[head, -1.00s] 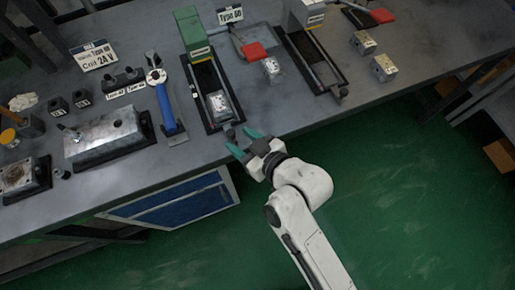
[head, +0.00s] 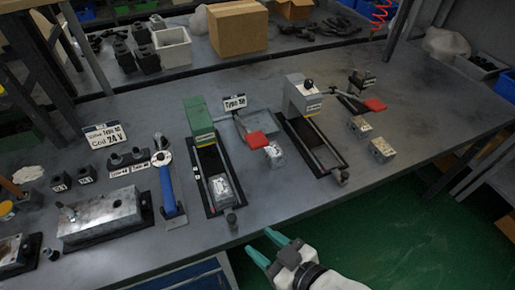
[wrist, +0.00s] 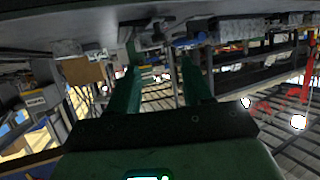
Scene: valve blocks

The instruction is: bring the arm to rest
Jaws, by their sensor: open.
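My gripper (head: 263,246) has teal fingers spread apart with nothing between them. In the head view it is at the bottom, just off the front edge of the grey workbench (head: 300,195). In the wrist view the two teal fingers (wrist: 160,85) point away from the camera, apart and empty, with the room behind them. A metal valve block (head: 221,188) sits in the black fixture with the green end block (head: 198,118), a little beyond the fingertips and apart from them.
A blue-handled tool (head: 166,190) and a large metal block (head: 100,218) lie to the left. A grey-headed fixture (head: 302,95) and loose metal blocks (head: 382,150) are to the right. A cardboard box (head: 238,28) stands behind. Green floor is open at front right.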

